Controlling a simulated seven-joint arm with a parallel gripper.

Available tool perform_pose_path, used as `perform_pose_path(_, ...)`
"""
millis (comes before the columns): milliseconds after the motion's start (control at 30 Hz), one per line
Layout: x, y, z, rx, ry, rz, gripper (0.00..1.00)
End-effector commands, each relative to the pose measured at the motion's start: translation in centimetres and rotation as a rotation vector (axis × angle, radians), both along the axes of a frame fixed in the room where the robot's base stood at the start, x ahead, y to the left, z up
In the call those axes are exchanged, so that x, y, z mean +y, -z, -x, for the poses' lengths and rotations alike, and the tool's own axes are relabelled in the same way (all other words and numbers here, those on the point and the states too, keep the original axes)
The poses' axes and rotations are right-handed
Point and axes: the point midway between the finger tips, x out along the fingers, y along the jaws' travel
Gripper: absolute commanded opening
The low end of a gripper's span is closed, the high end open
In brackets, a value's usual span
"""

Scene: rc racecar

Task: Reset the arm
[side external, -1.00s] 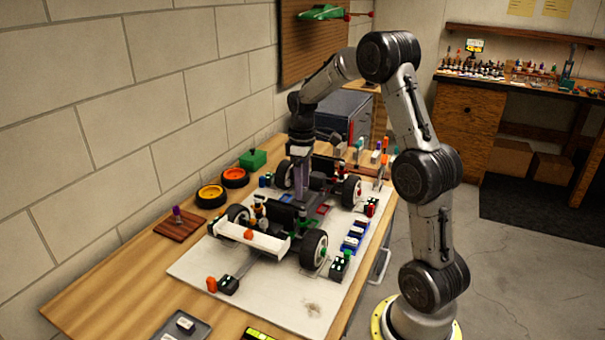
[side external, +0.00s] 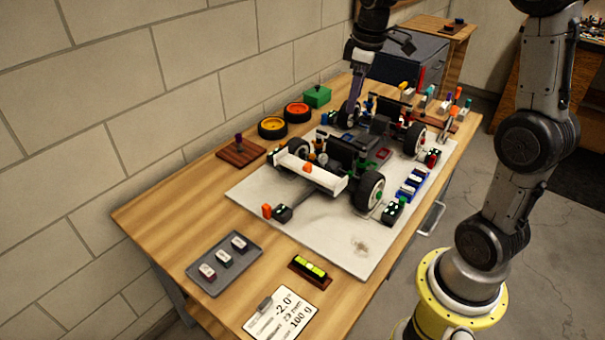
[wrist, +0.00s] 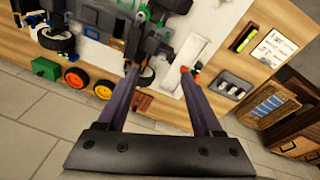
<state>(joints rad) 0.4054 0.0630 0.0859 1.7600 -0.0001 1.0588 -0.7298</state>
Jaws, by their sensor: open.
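My gripper (side external: 353,92) hangs from the top of the side view, its fingers pointing down over the far left part of the race car. In the wrist view my gripper (wrist: 159,72) has its two fingers spread wide with nothing held between them. The race car (side external: 340,150) has black tyres and a white rear wing (side external: 308,171). It stands on a pale board on the wooden table. In the wrist view the car's white wing (wrist: 200,50) shows beyond the fingers. The height of the fingertips above the car is hard to tell.
Two tyres with yellow (side external: 271,127) and orange (side external: 298,111) rims and a green box (side external: 317,95) lie left of the board. A grey tray (side external: 224,262), a level (side external: 311,267) and a display card (side external: 285,315) lie at the near end. A block wall runs along the left.

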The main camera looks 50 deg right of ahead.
Motion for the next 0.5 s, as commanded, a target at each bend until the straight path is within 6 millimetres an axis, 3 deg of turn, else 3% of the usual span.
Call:
perform_pose_path(33,2.2,-1.6,1.0,-0.039,-0.029,0.012,0.68)
perform_pose_path(200,7.9,-4.6,5.2,-0.147,-0.064,0.022,0.68)
perform_pose_path(367,11.9,-5.3,10.2,-0.245,-0.054,0.0,0.68)
perform_pose_path(500,14.2,-4.3,14.5,-0.314,-0.008,-0.043,0.68)
